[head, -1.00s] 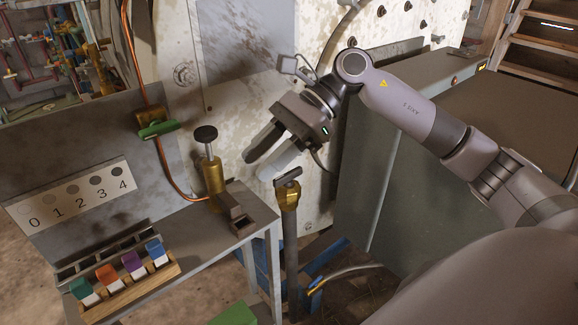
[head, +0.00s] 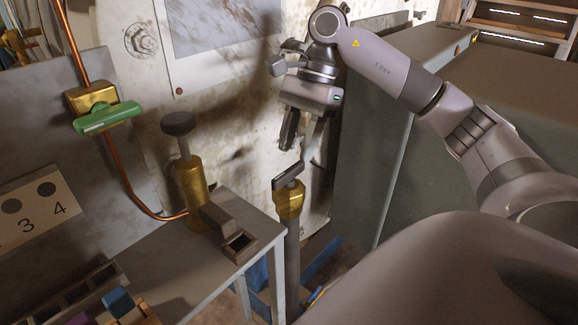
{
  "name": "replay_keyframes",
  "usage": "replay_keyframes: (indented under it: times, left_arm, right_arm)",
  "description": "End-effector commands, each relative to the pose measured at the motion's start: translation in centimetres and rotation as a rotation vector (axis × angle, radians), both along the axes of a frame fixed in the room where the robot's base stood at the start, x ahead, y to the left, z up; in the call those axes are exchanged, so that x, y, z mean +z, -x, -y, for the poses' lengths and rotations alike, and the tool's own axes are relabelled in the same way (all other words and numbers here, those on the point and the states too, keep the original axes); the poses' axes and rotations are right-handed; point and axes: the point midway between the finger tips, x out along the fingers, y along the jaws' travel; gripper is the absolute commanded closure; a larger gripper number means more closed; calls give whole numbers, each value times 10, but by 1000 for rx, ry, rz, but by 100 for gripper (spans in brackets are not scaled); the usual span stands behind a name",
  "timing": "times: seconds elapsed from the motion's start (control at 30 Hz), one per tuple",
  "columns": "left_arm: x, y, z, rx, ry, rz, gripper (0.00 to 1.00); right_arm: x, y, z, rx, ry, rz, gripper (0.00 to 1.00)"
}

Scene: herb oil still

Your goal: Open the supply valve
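A brass valve (head: 290,204) with a flat dark lever (head: 288,176) tops an upright grey pipe, just right of the bench corner. A second brass valve (head: 93,98) with a green handle (head: 107,117) sits on the copper line at the left. No label tells which is the supply valve. My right gripper (head: 300,149) points down just above the lever. Its fingers are apart with nothing seen between them. I cannot tell whether a fingertip touches the lever. My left gripper is not in view.
A brass pump-like fitting (head: 190,186) with a black knob and a small dark open box (head: 238,247) stand on the grey bench (head: 190,270). A stained pale panel (head: 235,115) rises behind. A green-grey cabinet (head: 370,150) stands to the right.

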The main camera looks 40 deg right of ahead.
Motion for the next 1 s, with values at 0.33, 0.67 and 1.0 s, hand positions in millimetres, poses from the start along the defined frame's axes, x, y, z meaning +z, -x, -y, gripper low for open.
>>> replay_keyframes:
  times: [0.33,0.67,1.0]
  left_arm:
    - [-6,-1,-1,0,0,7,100]
    - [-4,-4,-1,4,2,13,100]
    - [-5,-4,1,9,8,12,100]
  right_arm:
    - [-39,2,-16,-1,0,-1,60]
    - [-40,1,-17,-1,-1,0,73]
    - [-41,2,-17,-4,-1,-1,100]
